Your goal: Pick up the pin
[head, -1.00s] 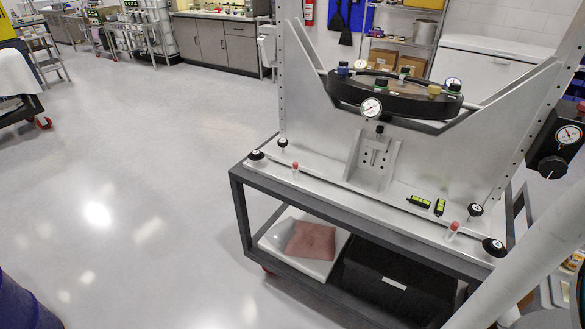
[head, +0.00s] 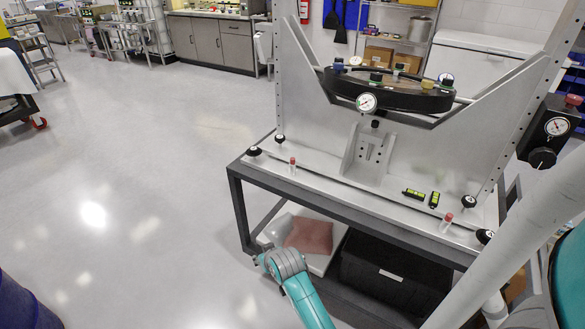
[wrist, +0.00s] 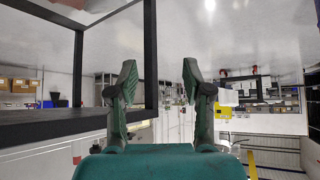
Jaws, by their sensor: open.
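Two small red-topped pins stand upright on the pale deck of the mirror fixture in the head view. One pin (head: 292,164) is toward the deck's left end, the other pin (head: 446,222) toward its right end. The frames do not show which one the task means. My gripper (wrist: 159,82) is open and empty in the wrist view, its two green fingers apart with only background between them. In the head view my teal arm reaches in from below, in front of the cart. Its fingers cannot be made out there. I see no pin in the wrist view.
The fixture's dark cart frame (head: 345,197) stands close to my arm; its dark bars also show in the wrist view (wrist: 78,70). Black knobs and two green-marked levels (head: 414,193) sit on the deck. The floor to the left is clear.

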